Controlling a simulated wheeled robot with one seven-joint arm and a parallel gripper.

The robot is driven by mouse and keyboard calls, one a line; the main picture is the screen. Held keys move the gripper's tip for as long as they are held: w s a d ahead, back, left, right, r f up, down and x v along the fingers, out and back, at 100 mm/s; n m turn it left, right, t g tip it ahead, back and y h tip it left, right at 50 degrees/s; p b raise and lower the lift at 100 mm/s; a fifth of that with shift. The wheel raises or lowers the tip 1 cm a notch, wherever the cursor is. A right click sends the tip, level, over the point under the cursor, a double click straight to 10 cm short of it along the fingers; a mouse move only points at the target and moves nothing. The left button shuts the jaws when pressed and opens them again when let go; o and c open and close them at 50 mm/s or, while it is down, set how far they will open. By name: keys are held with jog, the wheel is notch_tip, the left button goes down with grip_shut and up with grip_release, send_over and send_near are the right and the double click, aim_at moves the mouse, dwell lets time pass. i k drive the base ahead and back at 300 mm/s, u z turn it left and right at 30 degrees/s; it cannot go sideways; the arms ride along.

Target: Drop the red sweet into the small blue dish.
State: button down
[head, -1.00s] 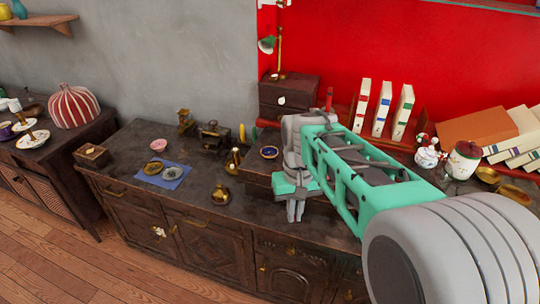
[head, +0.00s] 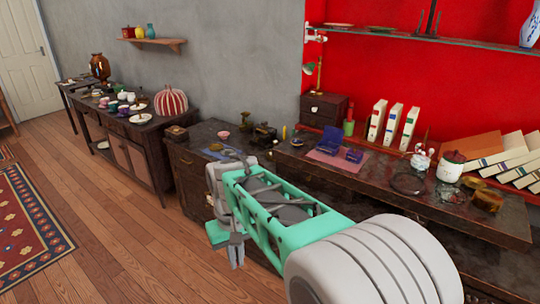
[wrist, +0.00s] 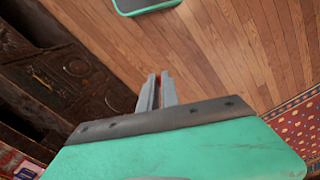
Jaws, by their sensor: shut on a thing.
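My gripper (head: 236,252) hangs low in front of the dark cabinet in the head view, its fingers pointing down. In the wrist view the gripper (wrist: 160,77) is shut on the red sweet (wrist: 158,79), of which only a red sliver shows between the fingertips. Wooden floor lies beyond it. A small dark blue dish (head: 297,142) seems to sit near the left end of the raised dark counter, well right of and behind my gripper; it is tiny here.
A blue mat (head: 213,153) with a dish is partly hidden behind my arm. On the raised counter are a pink mat (head: 338,160), blue boxes, a glass dish and a white jar (head: 450,166). Floor (head: 110,225) is open at left. A patterned rug (wrist: 300,128) shows in the wrist view.

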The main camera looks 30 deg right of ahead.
aim_at(295, 146)
jog(key=u, duration=0.25)
jog(key=i, duration=2.35)
jog(key=z, duration=1.6)
jog(key=i, duration=0.8)
jog(key=z, duration=0.8)
